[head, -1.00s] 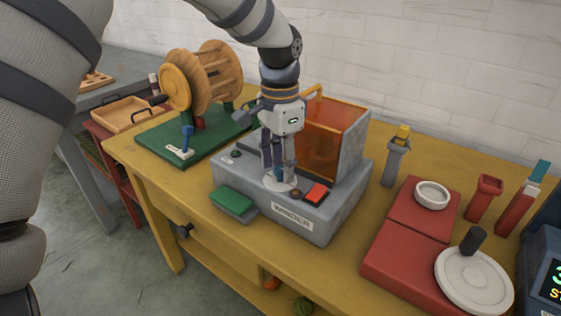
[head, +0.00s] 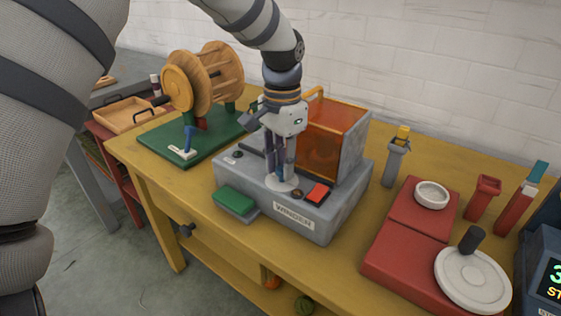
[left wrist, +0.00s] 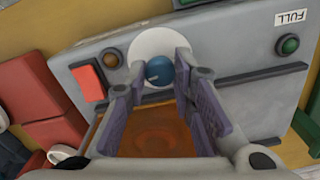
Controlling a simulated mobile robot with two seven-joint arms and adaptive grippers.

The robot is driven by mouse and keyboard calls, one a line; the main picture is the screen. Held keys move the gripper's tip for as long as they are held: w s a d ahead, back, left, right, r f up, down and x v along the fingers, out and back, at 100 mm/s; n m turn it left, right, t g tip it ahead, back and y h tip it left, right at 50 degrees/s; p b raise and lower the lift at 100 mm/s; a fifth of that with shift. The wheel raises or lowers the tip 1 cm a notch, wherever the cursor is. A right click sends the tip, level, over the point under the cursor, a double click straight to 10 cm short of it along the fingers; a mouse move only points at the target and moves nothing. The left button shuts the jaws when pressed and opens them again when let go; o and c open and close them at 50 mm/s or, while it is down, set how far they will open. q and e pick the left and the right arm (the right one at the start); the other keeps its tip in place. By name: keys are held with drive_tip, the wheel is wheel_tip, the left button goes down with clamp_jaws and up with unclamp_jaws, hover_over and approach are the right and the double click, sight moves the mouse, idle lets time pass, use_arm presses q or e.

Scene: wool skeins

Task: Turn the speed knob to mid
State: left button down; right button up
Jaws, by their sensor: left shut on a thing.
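The winder (head: 330,222) is a grey machine on the yellow bench, with a label on its front. Its speed knob is a small blue knob (left wrist: 159,69) with a pale pointer line, on a round white dial (left wrist: 152,44). In the head view the dial (head: 282,185) shows, but the knob is hidden by the fingers. My left gripper (head: 283,176) points down over the dial. In the left wrist view its two fingers (left wrist: 161,75) are shut on the knob from both sides. My right gripper is not in view.
On the winder are a red switch (head: 318,192), a green pad (head: 234,201) and an orange see-through guard (head: 332,140). A wooden reel (head: 203,80) on a green base stands left. Red scales (head: 405,255) with a white plate stand right.

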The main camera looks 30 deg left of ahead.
use_arm(q)
drive_tip(key=n, duration=0.2)
drive_tip(key=shift+r+n+p, duration=0.15)
drive_tip(key=shift+n+p, duration=0.2)
drive_tip(key=shift+n, duration=0.05)
drive_tip(key=n, duration=0.2)
drive_tip(key=shift+n, duration=0.4)
drive_tip(key=n, duration=0.5)
drive_tip(key=shift+f, duration=0.2)
drive_tip(key=n, duration=0.5)
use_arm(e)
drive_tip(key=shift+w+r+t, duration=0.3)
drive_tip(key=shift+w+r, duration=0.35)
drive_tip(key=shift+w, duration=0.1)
use_arm(q)
drive_tip(key=shift+n, duration=0.4)
drive_tip(key=c, duration=1.3)
unclamp_jaws()
drive_tip(key=shift+c, duration=0.2)
